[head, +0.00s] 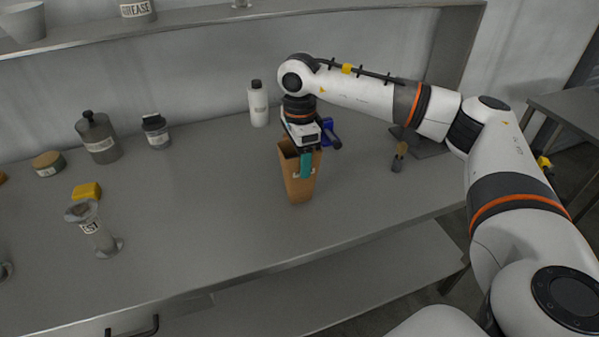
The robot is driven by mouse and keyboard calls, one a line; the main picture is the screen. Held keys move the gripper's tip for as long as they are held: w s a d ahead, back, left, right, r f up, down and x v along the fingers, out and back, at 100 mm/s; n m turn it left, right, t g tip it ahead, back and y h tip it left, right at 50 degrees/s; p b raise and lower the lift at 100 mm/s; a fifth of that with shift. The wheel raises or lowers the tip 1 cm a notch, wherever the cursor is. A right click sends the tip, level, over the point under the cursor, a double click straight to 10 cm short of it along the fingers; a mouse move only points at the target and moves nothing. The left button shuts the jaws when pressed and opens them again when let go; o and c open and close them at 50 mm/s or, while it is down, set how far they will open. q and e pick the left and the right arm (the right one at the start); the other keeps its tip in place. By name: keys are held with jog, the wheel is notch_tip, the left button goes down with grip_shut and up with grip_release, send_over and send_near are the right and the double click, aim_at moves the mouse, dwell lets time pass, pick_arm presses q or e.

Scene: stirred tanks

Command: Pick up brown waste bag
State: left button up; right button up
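The brown waste bag (299,187) stands upright and open-topped on the grey bench, near the middle of the head view. My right gripper (305,163) is directly over the bag's top, pointing down. A teal finger overlaps the bag's upper front side. The other finger is hidden behind the gripper body and the bag's rim, so I cannot tell whether the gripper is open or shut on the bag. The bag's base appears to rest on the bench. My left gripper is not in view.
A white bottle (258,104) stands behind the bag, and a blue item (331,134) is close by the gripper on the right. A small brush-like tool (399,157) is further right. Bench left of the bag is clear.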

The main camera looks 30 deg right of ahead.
jog(key=c, duration=0.3)
